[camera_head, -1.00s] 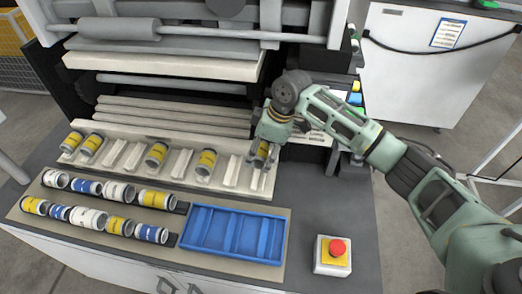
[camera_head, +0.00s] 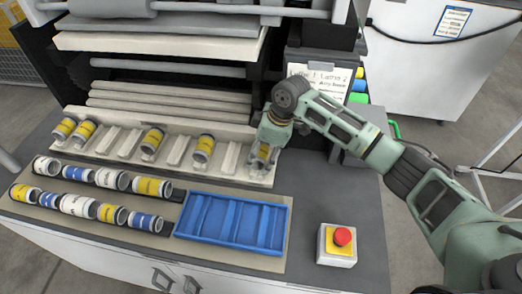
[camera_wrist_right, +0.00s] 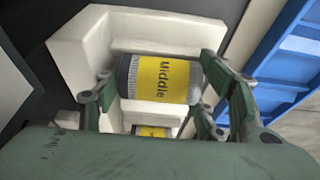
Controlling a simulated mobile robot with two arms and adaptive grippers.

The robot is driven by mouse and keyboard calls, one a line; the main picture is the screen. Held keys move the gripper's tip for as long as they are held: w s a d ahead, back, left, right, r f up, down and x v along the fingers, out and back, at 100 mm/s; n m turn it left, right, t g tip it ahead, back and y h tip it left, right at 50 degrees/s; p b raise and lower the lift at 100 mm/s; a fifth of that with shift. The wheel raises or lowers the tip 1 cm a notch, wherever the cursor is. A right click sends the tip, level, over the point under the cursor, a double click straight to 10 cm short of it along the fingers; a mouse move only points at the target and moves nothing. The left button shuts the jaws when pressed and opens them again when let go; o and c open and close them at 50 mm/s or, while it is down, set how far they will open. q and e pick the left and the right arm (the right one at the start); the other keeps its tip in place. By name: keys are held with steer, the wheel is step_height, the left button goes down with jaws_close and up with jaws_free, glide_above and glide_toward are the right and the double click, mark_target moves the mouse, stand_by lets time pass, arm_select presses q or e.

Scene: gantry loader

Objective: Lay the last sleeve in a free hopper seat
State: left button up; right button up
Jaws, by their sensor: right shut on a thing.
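My right gripper (camera_head: 262,158) is at the right end of the white hopper (camera_head: 232,181). It is shut on a yellow sleeve (camera_wrist_right: 165,79), which reads "Middle" in the right wrist view. The sleeve lies between the two fingers, in or just over the rightmost seat; I cannot tell whether it rests on the seat. Several other yellow sleeves lie in hopper seats: two at the left end (camera_head: 64,129) and two nearer the middle, one of them beside an empty seat (camera_head: 203,148). Empty seats show between them. My left gripper is not in view.
A blue tray (camera_head: 233,196), empty, stands in front of the hopper. Two rows of yellow, blue and white sleeves (camera_head: 80,205) lie on the mat at left. A red stop button (camera_head: 342,237) stands at the right. The grey deck between is clear.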

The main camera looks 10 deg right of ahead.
steer(key=o, duration=1.5)
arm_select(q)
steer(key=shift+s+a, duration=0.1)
arm_select(e)
steer(key=shift+o, duration=0.3)
steer(key=shift+r, duration=0.1)
step_height(320, 180, up, 10)
steer(key=shift+f, duration=0.25)
steer(key=shift+r+p, duration=0.45)
steer(key=shift+r, duration=0.15)
arm_select(q)
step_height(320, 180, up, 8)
steer(key=p, duration=0.6)
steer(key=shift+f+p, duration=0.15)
steer(key=shift+p, duration=0.2)
arm_select(e)
step_height(320, 180, up, 5)
steer(key=shift+r, duration=0.1)
